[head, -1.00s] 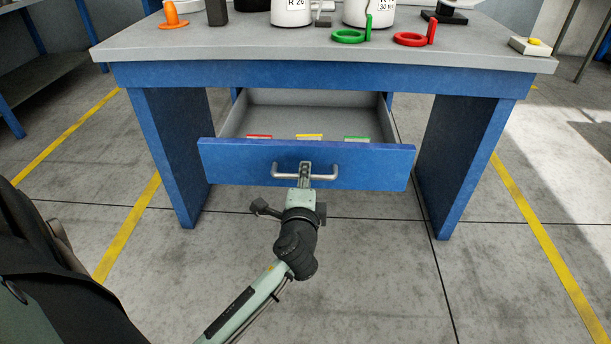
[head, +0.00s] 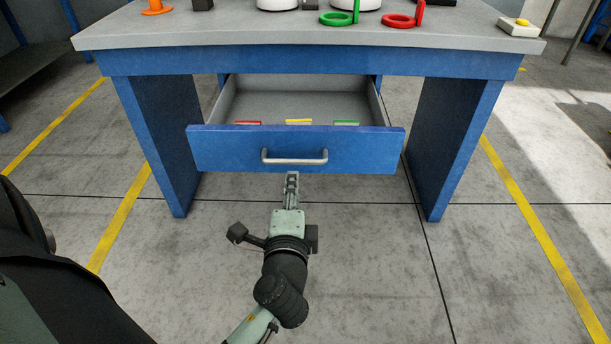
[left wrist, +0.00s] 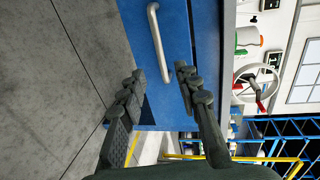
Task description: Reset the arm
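My left gripper (head: 291,180) is in front of the drawer, just below and apart from its handle (head: 294,161). In the left wrist view its two fingers (left wrist: 160,83) stand well apart with nothing between them, and the silver handle (left wrist: 158,45) lies beyond the fingertips. The blue drawer (head: 225,148) stands pulled out under the table. Inside it lie a red item (head: 248,123), a yellow item (head: 299,121) and a green item (head: 346,123), partly hidden by the drawer front. My right gripper is not in view.
The blue table (head: 300,60) with a grey top stands ahead on two legs. On it are a green ring holder (head: 338,18), a red ring holder (head: 399,20), an orange cone (head: 157,8) and a box with a yellow button (head: 519,27). The floor around my left arm is clear.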

